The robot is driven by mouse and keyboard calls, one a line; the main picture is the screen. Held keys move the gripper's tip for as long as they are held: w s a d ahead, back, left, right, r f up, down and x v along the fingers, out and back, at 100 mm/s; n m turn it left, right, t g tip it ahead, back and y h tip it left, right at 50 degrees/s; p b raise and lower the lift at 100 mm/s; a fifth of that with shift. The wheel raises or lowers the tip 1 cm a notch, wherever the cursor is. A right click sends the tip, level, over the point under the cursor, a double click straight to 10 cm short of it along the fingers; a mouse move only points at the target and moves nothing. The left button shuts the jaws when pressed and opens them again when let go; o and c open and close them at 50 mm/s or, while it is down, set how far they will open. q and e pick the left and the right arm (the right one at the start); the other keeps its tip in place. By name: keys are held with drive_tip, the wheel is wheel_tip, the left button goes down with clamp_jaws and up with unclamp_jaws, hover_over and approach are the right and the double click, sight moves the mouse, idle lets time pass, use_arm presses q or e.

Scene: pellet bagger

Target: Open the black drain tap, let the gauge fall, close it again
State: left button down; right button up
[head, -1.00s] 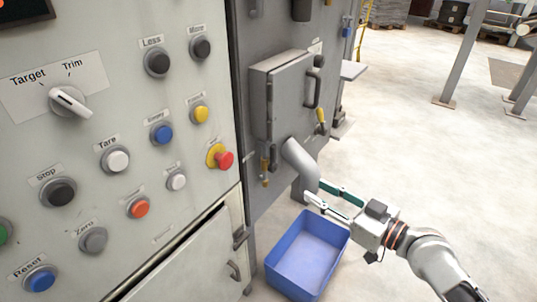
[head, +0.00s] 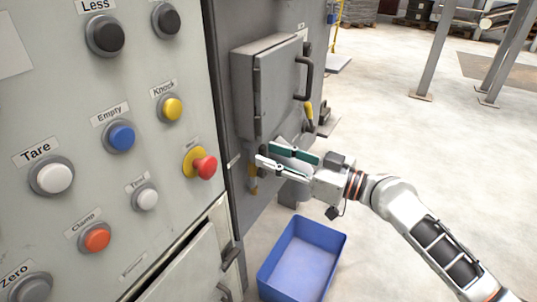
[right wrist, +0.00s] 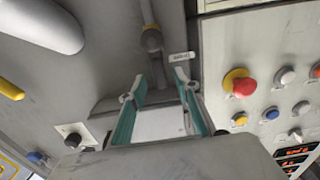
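My right gripper (head: 263,155) is open, its two green-and-pale fingers apart in front of the grey machine wall below the hatch. A small dark pipe fitting with a round joint (right wrist: 151,40) lies just beyond the fingertips, beside a small white label (right wrist: 181,57). I cannot tell for sure that it is the black drain tap. In the head view a small brass-coloured part (head: 252,185) shows just below the fingers. No gauge can be made out. My left gripper is not in view.
The control panel (head: 60,125) is close on the left, with the red stop button (head: 205,167) near its edge. The closed grey hatch (head: 275,85) is above the gripper. A blue bin (head: 300,262) stands on the floor below.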

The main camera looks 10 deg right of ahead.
drive_tip(key=shift+w+a, duration=0.4)
drive_tip(key=shift+a, duration=0.2)
drive_tip(key=shift+f, duration=0.1)
clamp_jaws()
